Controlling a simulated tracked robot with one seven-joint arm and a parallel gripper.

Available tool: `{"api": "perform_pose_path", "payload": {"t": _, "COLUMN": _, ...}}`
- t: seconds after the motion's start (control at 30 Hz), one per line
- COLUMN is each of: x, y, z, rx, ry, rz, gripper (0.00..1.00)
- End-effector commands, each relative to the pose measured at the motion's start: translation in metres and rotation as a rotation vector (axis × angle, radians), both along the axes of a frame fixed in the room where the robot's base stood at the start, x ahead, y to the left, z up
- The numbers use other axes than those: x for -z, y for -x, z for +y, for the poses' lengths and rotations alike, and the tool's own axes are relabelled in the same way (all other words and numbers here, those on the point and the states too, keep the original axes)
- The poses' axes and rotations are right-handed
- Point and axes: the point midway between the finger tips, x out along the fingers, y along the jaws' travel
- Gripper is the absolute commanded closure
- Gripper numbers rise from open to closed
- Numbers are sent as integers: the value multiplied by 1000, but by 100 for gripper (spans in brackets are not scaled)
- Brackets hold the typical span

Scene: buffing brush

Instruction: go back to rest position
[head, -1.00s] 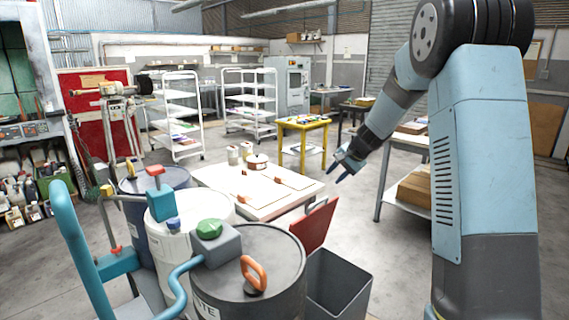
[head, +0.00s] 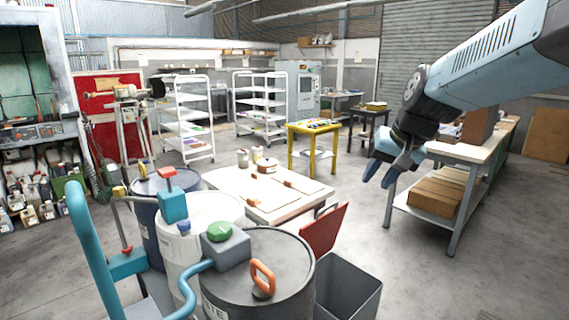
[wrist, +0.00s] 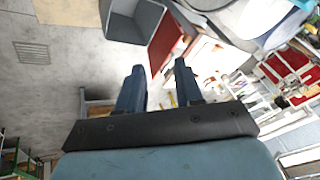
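My gripper (head: 392,170) hangs in the air at the right of the head view, in front of the wooden-topped bench. Its two blue fingers point down and stand apart with nothing between them. In the wrist view the fingers (wrist: 158,85) are also apart and empty. My arm reaches in from the upper right of the head view. No brush is seen in the gripper.
A low table (head: 262,208) with boards, jars and a pot stands in the middle. Drums (head: 285,262) on a blue-handled trolley fill the front left, beside a grey bin (head: 347,288). A bench (head: 470,150) with a box below is at right. Floor between is open.

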Motion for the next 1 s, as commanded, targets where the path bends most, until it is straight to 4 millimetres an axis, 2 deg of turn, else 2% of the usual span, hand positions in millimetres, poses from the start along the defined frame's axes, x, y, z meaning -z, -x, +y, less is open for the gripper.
{"api": "perform_pose_path", "payload": {"t": 0.03, "x": -2, "y": 17, "z": -1, "rx": -14, "ry": 23, "rz": -10, "gripper": 64}}
{"api": "perform_pose_path", "payload": {"t": 0.3, "x": 0, "y": 92, "z": -13, "rx": -80, "ry": 160, "rz": -46, "gripper": 64}}
{"api": "perform_pose_path", "payload": {"t": 0.5, "x": 8, "y": 135, "z": -23, "rx": -110, "ry": 250, "rz": -67, "gripper": 64}}
{"api": "perform_pose_path", "payload": {"t": 0.7, "x": 13, "y": 154, "z": -28, "rx": -124, "ry": 294, "rz": -75, "gripper": 64}}
{"api": "perform_pose_path", "payload": {"t": 1.0, "x": 14, "y": 156, "z": -29, "rx": -126, "ry": 300, "rz": -75, "gripper": 64}}
